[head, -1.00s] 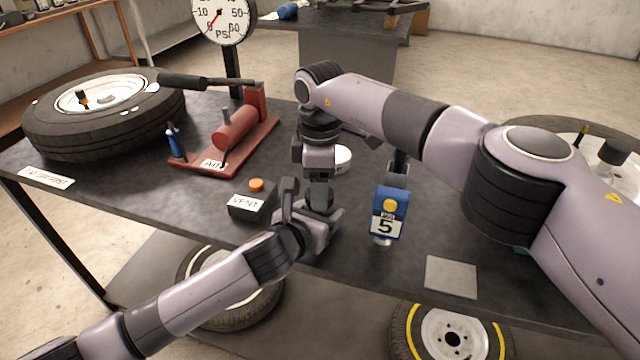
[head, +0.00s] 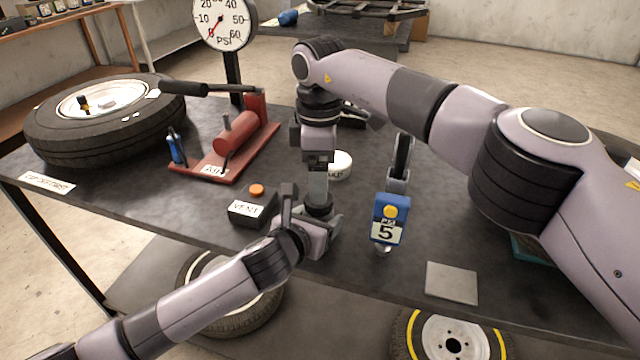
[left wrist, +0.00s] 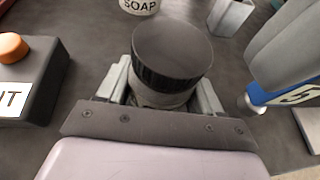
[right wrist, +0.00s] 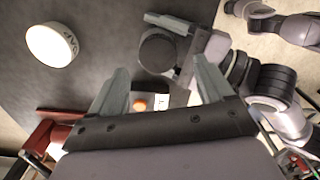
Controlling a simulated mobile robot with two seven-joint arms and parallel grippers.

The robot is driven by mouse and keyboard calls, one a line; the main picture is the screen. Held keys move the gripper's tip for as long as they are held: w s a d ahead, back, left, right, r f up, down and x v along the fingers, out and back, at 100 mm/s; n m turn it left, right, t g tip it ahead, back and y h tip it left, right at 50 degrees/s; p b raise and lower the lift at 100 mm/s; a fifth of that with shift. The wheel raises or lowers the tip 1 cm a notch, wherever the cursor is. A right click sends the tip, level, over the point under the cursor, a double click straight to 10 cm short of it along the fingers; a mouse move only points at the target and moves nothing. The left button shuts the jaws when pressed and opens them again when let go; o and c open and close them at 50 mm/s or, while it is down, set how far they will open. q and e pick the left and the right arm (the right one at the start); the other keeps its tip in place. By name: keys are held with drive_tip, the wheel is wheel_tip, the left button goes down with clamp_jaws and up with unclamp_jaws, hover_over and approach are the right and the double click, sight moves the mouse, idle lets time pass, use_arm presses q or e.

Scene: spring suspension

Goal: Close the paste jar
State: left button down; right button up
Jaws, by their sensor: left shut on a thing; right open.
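The paste jar, with a dark ribbed lid on its top (left wrist: 172,52), stands upright between the fingers of my left gripper (left wrist: 165,95) in the left wrist view. My left gripper (head: 312,222) is shut on the jar near the table's front edge. From above, the round dark lid (right wrist: 157,52) shows in the right wrist view, with the left fingers beside it. My right gripper (right wrist: 160,82) is open and empty, pointing down over the jar, apart from the lid. I cannot tell how tightly the lid sits.
A white soap tub (head: 340,165) stands behind the jar. A black vent box (head: 252,208) with an orange button is to the left, a blue device marked 5 (head: 389,222) to the right. A red pump (head: 236,135) and a tyre (head: 105,125) lie further left. A grey plate (head: 452,283) lies front right.

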use_arm(q)
drive_tip(key=shift+s+d+f, duration=0.1)
use_arm(e)
drive_tip(key=shift+w+d, duration=0.1)
drive_tip(key=shift+c, duration=0.4)
drive_tip(key=n, duration=0.2)
drive_tip(key=shift+r+n, duration=0.25)
drive_tip(key=shift+n, duration=0.05)
drive_tip(key=n, duration=0.3)
drive_tip(key=r+n, duration=0.1)
drive_tip(key=n, duration=0.4)
drive_tip(key=r+n, duration=0.1)
drive_tip(key=n, duration=0.1)
drive_tip(key=shift+n, duration=0.4)
drive_tip(key=n, duration=0.6)
drive_tip(key=shift+r, duration=0.4)
drive_tip(key=shift+f, duration=0.1)
drive_tip(key=shift+f, duration=3.95)
